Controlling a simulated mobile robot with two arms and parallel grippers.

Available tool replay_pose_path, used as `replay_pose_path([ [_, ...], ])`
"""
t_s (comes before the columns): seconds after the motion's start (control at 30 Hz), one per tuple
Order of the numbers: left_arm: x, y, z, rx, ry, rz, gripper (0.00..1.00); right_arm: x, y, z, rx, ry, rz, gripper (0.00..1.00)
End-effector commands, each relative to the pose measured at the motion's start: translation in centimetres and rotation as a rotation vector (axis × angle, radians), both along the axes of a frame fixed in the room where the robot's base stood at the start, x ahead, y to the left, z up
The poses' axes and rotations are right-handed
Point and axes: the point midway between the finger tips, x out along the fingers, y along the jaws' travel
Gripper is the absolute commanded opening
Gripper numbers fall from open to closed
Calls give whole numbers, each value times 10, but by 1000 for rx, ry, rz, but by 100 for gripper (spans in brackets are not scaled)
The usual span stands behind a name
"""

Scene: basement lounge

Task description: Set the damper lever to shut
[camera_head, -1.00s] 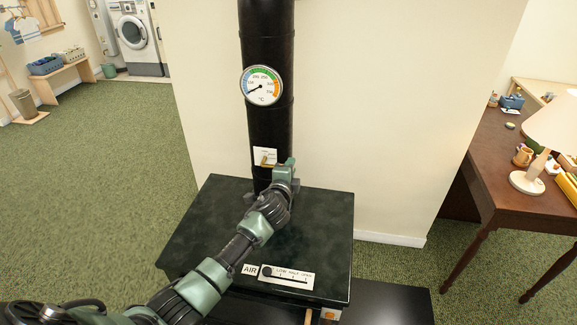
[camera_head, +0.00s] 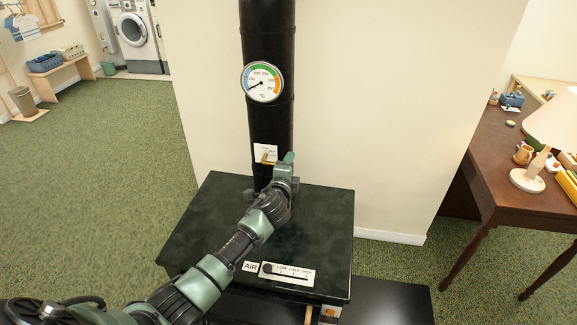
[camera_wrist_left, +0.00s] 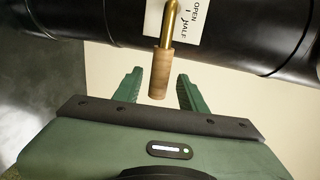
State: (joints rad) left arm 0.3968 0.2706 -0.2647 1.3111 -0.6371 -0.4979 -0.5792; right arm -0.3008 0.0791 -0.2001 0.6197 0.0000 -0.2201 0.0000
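The damper lever is a brass rod with a brown wooden grip (camera_wrist_left: 160,75), mounted on the black stove pipe (camera_head: 270,120). A white plate (camera_head: 265,152) behind it reads OPEN and HALF in the left wrist view (camera_wrist_left: 190,22); the word for shut is not visible there. In the head view the lever (camera_head: 268,160) is small and partly hidden near my gripper. My left gripper (camera_head: 286,161) is open, its green fingers on either side of the wooden grip in the wrist view, with a gap at each side. My right gripper is not in view.
A round temperature gauge (camera_head: 263,82) sits on the pipe above the plate. The dark stove top (camera_head: 325,215) lies below my arm, with an AIR slider plate (camera_head: 287,271) at its front. A desk with a lamp (camera_head: 535,165) stands at the right.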

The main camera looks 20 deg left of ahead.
Motion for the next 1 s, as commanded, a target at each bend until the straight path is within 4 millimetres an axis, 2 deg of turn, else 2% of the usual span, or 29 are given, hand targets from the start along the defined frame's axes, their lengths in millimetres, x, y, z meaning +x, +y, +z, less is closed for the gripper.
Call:
replay_pose_path([
  [0.23,-8,-3,1,-1,0,-2,41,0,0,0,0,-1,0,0],
  [0.5,-49,-12,9,-1,-1,-2,41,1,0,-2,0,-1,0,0],
  [0.7,-72,-17,15,0,-1,-1,41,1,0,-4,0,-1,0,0],
  [1.0,-77,-18,17,-1,-1,0,41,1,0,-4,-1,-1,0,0],
])
